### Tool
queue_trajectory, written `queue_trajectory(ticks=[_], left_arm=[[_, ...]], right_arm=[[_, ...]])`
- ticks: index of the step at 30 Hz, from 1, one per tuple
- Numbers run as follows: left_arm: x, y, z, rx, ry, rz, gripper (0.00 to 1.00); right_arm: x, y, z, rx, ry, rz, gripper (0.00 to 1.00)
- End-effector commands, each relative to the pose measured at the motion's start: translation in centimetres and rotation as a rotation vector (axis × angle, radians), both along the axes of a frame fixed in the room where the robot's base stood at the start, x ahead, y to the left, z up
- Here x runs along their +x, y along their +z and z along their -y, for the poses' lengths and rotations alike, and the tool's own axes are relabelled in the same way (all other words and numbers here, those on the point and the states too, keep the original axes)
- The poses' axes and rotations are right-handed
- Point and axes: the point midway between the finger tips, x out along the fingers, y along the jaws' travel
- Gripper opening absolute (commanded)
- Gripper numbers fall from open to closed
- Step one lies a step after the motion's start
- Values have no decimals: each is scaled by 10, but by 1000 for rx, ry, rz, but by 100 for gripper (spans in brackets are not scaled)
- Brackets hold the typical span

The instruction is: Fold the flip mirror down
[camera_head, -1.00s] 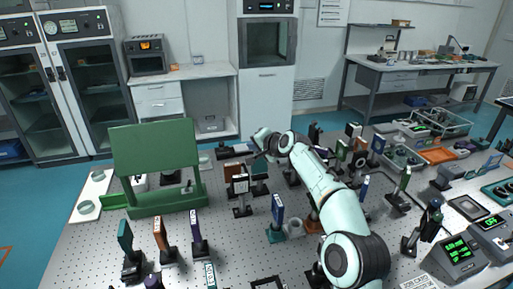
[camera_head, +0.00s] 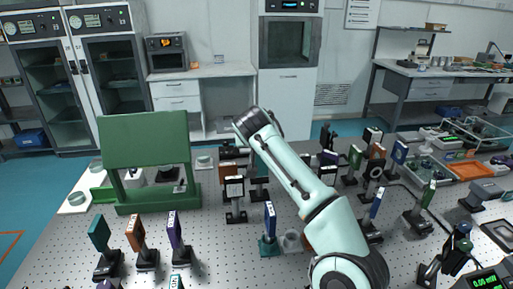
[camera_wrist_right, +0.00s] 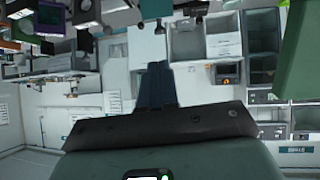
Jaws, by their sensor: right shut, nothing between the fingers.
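Several upright optics stand on posts on the perforated table (camera_head: 215,262); I cannot tell which is the flip mirror. A black mount with a white label (camera_head: 235,189) stands left of my right arm, with a teal plate (camera_head: 261,165) behind it. A blue plate (camera_head: 270,220) stands nearer, beside the arm. My right gripper (camera_wrist_right: 157,85) is shut and empty in the right wrist view, apart from the optics at the top left there. In the head view its fingers are hidden behind my raised wrist. My left gripper is not in view.
A green panel stand (camera_head: 145,140) stands at the back left. Teal (camera_head: 99,233), orange (camera_head: 136,232) and purple (camera_head: 174,230) plates stand at the front left. Crowded optics and trays fill the right. Bare table lies between the front-left plates and the blue plate.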

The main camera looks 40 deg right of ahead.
Motion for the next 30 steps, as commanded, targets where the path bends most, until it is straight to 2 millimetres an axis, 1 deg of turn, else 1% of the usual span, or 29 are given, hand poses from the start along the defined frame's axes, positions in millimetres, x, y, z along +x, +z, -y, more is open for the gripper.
queue_trajectory(ticks=[9, 14, 17, 21, 27, 30], left_arm=[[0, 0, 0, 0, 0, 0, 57], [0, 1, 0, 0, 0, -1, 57], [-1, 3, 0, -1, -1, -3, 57], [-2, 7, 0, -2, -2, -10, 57], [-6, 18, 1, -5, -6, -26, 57], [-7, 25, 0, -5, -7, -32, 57]], right_arm=[[0, 1, 0, -2, -1, 0, 0], [6, -5, 5, -2, -1, -1, 0], [15, -15, 13, -1, -3, -3, 0], [33, -33, 29, 0, -3, -4, 0], [60, -57, 50, 2, -2, -1, 0], [70, -67, 59, 1, -2, -1, 0]])
